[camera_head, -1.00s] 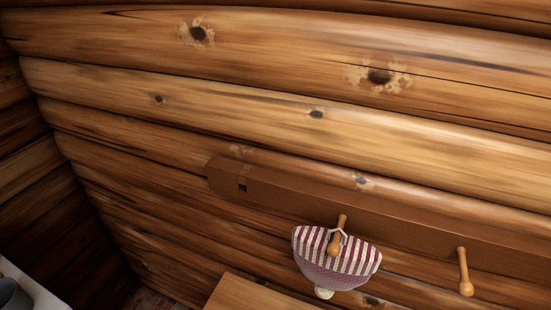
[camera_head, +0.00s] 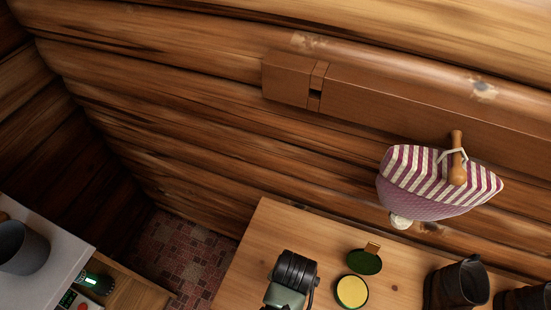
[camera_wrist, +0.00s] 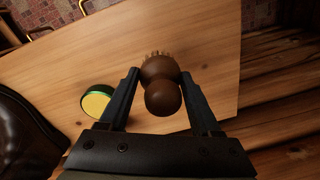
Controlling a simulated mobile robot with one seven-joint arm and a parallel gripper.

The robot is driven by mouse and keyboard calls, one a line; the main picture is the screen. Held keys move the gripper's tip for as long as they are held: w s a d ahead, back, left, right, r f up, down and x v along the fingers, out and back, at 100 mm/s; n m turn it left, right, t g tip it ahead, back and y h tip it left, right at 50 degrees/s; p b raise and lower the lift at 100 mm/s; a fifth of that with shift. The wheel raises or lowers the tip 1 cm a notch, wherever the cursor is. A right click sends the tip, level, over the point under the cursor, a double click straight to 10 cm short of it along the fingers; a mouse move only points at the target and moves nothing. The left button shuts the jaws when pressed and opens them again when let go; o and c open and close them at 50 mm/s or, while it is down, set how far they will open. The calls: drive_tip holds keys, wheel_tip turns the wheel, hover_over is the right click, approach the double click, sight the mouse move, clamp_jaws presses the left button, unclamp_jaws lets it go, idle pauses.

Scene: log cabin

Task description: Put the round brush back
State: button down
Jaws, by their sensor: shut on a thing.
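In the wrist view, my gripper (camera_wrist: 161,92) is shut on the round brush (camera_wrist: 163,85). The brush has a dark brown rounded wooden knob, with tan bristles just showing beyond it. It is held over a light wooden tabletop (camera_wrist: 180,32). A gap to the wood cannot be judged.
Dark boots (camera_head: 457,285) stand at the tabletop's right. A striped bag (camera_head: 440,190) hangs from a peg (camera_head: 456,160) on the wall rail (camera_head: 400,113). A grey cup (camera_head: 22,248) stands far left.

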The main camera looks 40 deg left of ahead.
drive_tip(key=f, duration=0.4)
drive_tip(key=shift+d, duration=0.25)
drive_tip(key=shift+a+f, duration=0.1)
drive_tip(key=shift+f, duration=2.1)
drive_tip(key=shift+f, duration=0.2)
drive_tip(key=shift+c, duration=0.4)
unclamp_jaws()
drive_tip(key=shift+r, duration=0.15)
drive_tip(key=r, duration=1.2)
drive_tip(key=shift+s+d, duration=0.1)
drive_tip(key=shift+d, duration=0.3)
